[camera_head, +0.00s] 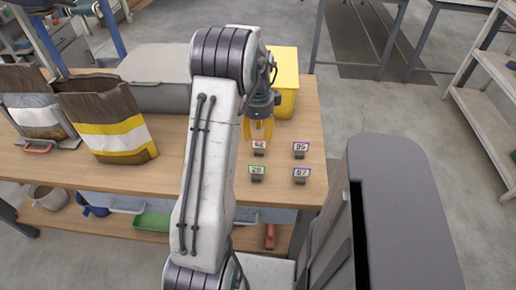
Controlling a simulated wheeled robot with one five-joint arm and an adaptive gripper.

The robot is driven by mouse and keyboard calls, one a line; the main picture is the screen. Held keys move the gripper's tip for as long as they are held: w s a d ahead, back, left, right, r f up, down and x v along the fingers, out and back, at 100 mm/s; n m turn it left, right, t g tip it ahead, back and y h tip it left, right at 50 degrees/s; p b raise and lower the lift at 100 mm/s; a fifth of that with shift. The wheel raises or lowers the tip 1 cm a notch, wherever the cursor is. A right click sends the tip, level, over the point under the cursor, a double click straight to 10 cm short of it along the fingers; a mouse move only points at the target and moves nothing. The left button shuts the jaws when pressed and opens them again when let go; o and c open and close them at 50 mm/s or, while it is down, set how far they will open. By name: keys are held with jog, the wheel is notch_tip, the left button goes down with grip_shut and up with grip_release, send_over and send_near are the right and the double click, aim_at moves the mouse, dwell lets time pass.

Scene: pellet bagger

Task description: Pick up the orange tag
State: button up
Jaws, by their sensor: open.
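The orange tag (259,148) is a small numbered card with an orange-red edge on a dark stand, at the back left of a small group of tags on the wooden table (170,172). My gripper (258,136) has yellow fingers and points down, open, just behind or above the orange tag. The fingertips come close to its top edge; I cannot tell if they touch it. The other tags are a purple-edged one (300,149) to the right, a green-edged one (257,173) in front and a blue-edged one (301,176) at the front right.
A yellow bin (284,84) and a grey box (150,78) stand behind. Brown, white and yellow bags (112,130) stand at the left. A lower shelf holds a green tray (152,221) and other items. The table ends just right of the tags.

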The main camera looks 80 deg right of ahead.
aim_at(259, 148)
jog(key=shift+s+f, duration=0.2)
jog(key=shift+f, duration=2.55)
grip_shut()
